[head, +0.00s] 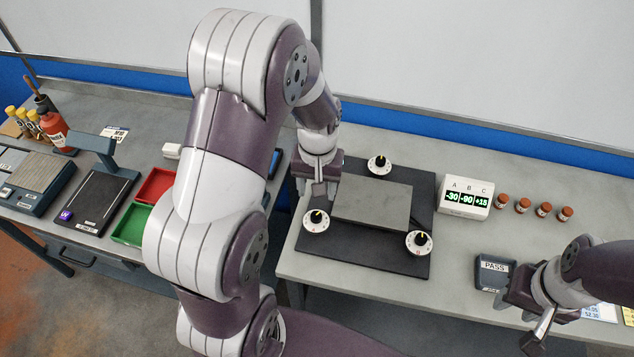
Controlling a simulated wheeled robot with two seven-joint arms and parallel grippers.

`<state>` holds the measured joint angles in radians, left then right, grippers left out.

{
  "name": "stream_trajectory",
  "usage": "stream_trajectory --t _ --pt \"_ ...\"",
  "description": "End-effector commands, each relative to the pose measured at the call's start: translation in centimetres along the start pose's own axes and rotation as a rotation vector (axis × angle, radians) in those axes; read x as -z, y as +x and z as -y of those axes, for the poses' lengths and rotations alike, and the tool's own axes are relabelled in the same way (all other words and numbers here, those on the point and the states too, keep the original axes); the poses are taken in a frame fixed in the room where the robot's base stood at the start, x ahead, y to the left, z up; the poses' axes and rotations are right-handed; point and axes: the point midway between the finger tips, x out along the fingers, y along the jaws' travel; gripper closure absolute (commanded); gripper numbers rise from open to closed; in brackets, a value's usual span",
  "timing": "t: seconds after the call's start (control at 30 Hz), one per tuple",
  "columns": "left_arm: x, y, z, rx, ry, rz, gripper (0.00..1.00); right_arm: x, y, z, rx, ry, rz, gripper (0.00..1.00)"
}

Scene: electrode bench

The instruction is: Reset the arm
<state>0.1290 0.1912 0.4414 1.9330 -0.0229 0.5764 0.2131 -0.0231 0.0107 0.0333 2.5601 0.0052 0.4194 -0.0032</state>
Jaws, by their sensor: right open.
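My left arm rises large through the middle of the head view. Its gripper (318,188) points down above the back left part of a dark board, behind the left dial (316,220) and left of the grey block (372,204). Its jaws are small and partly hidden, so I cannot tell whether they are open. My right gripper (524,322) is open at the lower right, near the bench's front edge, beside the dark PASS pad (493,271). Nothing shows between its fingers. The back dial (379,165) and right dial (419,242) stand clear of both grippers.
A white display box (466,197) reads A -30, B -90, C +15. Several brown-capped vials (544,209) stand right of it. On the left bench are a red tray (155,186), a green tray (132,223), a black stand (94,203) and a red bottle (53,127).

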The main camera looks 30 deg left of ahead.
Motion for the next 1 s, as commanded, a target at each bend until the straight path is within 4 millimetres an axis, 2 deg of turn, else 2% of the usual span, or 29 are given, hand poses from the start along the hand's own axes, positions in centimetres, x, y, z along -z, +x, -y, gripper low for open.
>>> stream_trajectory --t 0.1,0.2,0.73,0.8,1.0 --pt "0.0 -1.7 0.0 0.0 0.0 -0.001 0.45 0.0 0.3 0.0 0.0 0.0 0.0 0.57" --pt "-0.1 -2.4 0.0 0.0 0.0 0.0 0.45 0.0 0.3 0.0 0.0 0.0 0.0 0.57" --pt "0.2 -2.5 -0.1 -0.003 0.02 -0.011 0.45 0.0 0.3 0.0 0.0 0.0 0.0 0.57" --pt "-1.4 -1.9 0.1 -0.006 0.076 -0.012 0.45 0.0 0.3 0.0 0.0 0.0 0.0 0.57" --pt "-8.2 -3.3 -0.9 -0.025 0.28 -0.08 0.45 0.0 0.3 0.0 0.0 0.0 0.0 0.57"
